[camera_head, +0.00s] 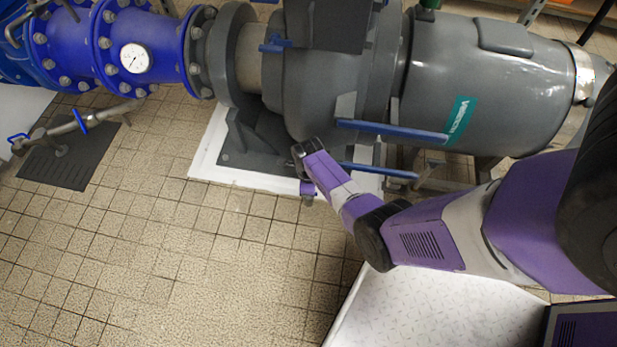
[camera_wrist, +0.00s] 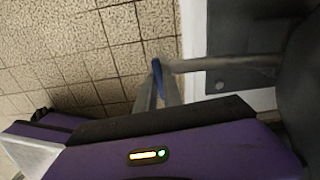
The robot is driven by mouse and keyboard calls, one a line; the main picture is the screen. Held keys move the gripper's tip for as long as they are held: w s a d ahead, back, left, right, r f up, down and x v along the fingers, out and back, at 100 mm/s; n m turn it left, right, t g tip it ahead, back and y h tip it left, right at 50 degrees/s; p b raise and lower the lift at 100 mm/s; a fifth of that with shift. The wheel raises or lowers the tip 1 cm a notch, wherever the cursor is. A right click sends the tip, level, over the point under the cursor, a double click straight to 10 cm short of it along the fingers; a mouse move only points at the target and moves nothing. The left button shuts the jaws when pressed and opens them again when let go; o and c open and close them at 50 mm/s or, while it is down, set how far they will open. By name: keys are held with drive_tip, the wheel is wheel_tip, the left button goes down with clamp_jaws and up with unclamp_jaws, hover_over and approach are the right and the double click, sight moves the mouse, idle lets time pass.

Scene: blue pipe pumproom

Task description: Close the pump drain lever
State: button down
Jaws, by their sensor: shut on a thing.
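The small blue drain lever (camera_wrist: 158,74) shows in the wrist view at the end of a thin grey pipe (camera_wrist: 222,63) coming out from the pump side. My gripper (camera_wrist: 160,92) has its two grey fingers closed on the lever, one on each side. Part of the lever is hidden between the fingers. In the head view my arm reaches to the lower front of the grey pump (camera_head: 325,90), low by the white plinth edge. The fingertips and the lever are not clear there.
Two long blue bars (camera_head: 390,131) (camera_head: 378,170) stick out beside the pump close to my wrist. Blue flanged piping with a gauge (camera_head: 136,58) is at upper left. A small valve pipe (camera_head: 62,131) stands over a dark floor plate. The tiled floor (camera_head: 170,240) in front is clear.

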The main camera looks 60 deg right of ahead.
drive_tip(key=shift+m, duration=0.6)
drive_tip(key=c, duration=1.5)
unclamp_jaws()
wheel_tip(320, 180, up, 8)
drive_tip(key=p, duration=0.4)
drive_tip(key=shift+f+p, duration=0.1)
drive_tip(key=shift+p, duration=0.2)
drive_tip(key=shift+s, duration=0.1)
